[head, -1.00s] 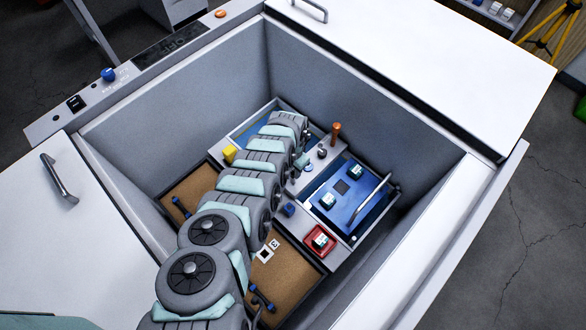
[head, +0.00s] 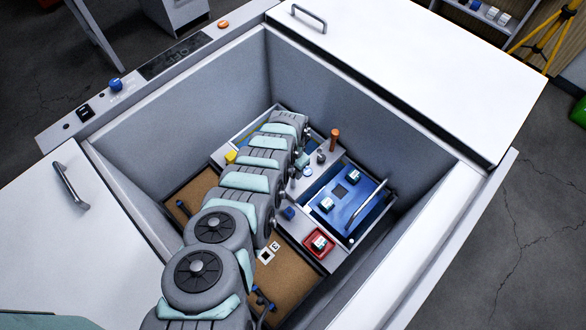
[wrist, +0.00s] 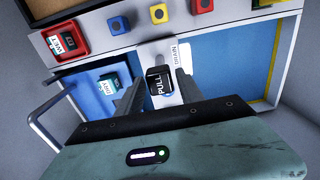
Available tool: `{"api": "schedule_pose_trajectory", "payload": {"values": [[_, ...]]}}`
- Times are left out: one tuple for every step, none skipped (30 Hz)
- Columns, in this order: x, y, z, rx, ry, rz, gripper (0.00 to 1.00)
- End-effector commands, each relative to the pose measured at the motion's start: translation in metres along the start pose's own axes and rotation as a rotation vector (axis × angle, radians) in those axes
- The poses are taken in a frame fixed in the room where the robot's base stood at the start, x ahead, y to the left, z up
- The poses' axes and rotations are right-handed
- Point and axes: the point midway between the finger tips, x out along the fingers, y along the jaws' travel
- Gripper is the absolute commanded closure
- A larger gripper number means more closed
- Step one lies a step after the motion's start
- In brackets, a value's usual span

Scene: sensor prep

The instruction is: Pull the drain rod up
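The drain rod's dark knob (wrist: 160,83), marked PULL, shows in the middle of the wrist view, beside a white DRAIN label (wrist: 175,53). My gripper (wrist: 157,82) has its two grey fingers apart, one on each side of the knob in that view. A gap shows beside the knob, and I cannot tell how far down the fingers reach. In the head view my arm reaches into the grey-walled well, and its end covers much of the panel; I cannot pick out the rod there with certainty.
A blue lid (head: 337,212) with a bar handle (head: 372,212) lies beside the rod's strip. A red tray (head: 319,243) and a blue button (head: 288,213) are nearby. An orange-topped post (head: 334,139) stands close to my arm's end. The grey well walls (head: 180,125) surround my arm.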

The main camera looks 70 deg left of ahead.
Motion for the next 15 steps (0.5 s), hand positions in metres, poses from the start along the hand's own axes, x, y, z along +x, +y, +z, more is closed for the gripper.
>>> {"api": "schedule_pose_trajectory", "payload": {"values": [[0.0002,0.0,0.0001,0.0,0.0,0.0,0.51],[0.0004,0.0001,0.0001,0.0,0.0,0.0,0.49],[0.0004,0.0,0.0001,0.0,0.0,0.0,0.45],[0.0006,0.0001,0.0001,0.0,0.0,0.0,0.45],[0.0006,0.0001,0.0001,0.0,0.0,0.0,0.45],[0.0006,0.0,0.0001,0.0,0.0,0.0,0.45],[0.0008,0.0001,0.0001,0.0,0.0,0.0,0.45],[0.0008,0.0001,0.0001,0.0,0.0,0.0,0.45],[0.0008,0.0001,0.0001,0.0,0.0,0.0,0.45],[0.0007,0.0001,0.0,0.0,0.001,0.0,0.45],[0.0003,0.0,0.0,0.0,0.001,0.0,0.45],[-0.0008,0.0,-0.0001,0.0,0.001,0.0,0.45],[-0.002,-0.0001,-0.0001,0.0,0.001,0.0,0.45],[-0.0037,-0.0003,-0.0003,0.0,0.001,-0.001,0.45],[-0.0066,-0.0006,-0.0007,0.0,0.002,-0.001,0.45]]}}
